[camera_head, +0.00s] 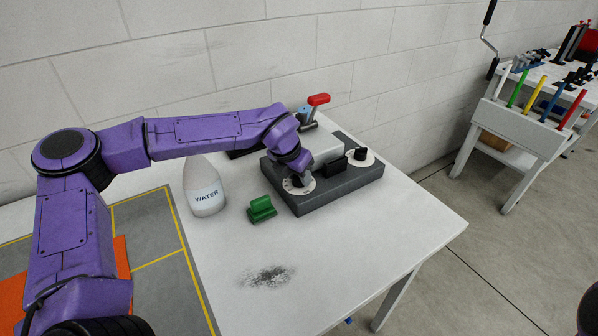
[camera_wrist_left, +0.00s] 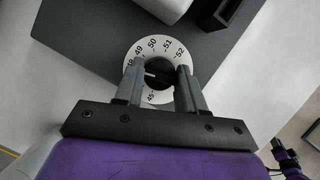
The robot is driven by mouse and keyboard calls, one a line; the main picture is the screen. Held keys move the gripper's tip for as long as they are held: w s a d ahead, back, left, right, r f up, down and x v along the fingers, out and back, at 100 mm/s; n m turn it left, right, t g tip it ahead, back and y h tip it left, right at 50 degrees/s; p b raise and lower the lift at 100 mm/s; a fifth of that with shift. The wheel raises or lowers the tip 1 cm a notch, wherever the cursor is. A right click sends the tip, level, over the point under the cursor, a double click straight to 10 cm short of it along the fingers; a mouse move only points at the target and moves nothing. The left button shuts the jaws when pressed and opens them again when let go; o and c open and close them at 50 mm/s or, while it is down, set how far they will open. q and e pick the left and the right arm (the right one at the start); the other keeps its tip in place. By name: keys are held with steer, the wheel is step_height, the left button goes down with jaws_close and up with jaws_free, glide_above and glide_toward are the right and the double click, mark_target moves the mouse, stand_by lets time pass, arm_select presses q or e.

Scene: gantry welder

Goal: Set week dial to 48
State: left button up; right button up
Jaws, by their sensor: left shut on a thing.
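The week dial is a white numbered disc (camera_wrist_left: 166,46) with a dark knob (camera_wrist_left: 157,82) at its middle. In the wrist view the numbers 49, 50, 51 and 52 show along its far rim; others are partly hidden by the fingers. A pale mark on the knob points left, toward the part of the rim by the left finger. In the head view the dial (camera_head: 300,188) is on the near left of a dark grey box (camera_head: 335,192). My left gripper (camera_wrist_left: 160,76) is shut on the knob from above.
A second dial with a black knob (camera_head: 361,155) is on the box's right side. A red-handled lever (camera_head: 318,99) stands behind. A green block (camera_head: 261,209) and a WATER bottle (camera_head: 205,190) stand left of the box. The white table (camera_head: 380,232) is clear in front.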

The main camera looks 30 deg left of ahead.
stand_by(0.4)
arm_select(q)
steer(key=o, duration=1)
steer(key=shift+s, duration=0.1)
steer(key=shift+r, duration=0.1)
steer(key=b+v, duration=0.1)
steer(key=v, duration=0.9)
steer(key=shift+s+a+r, duration=0.1)
steer(key=shift+s+r, duration=0.05)
steer(key=shift+s, duration=0.1)
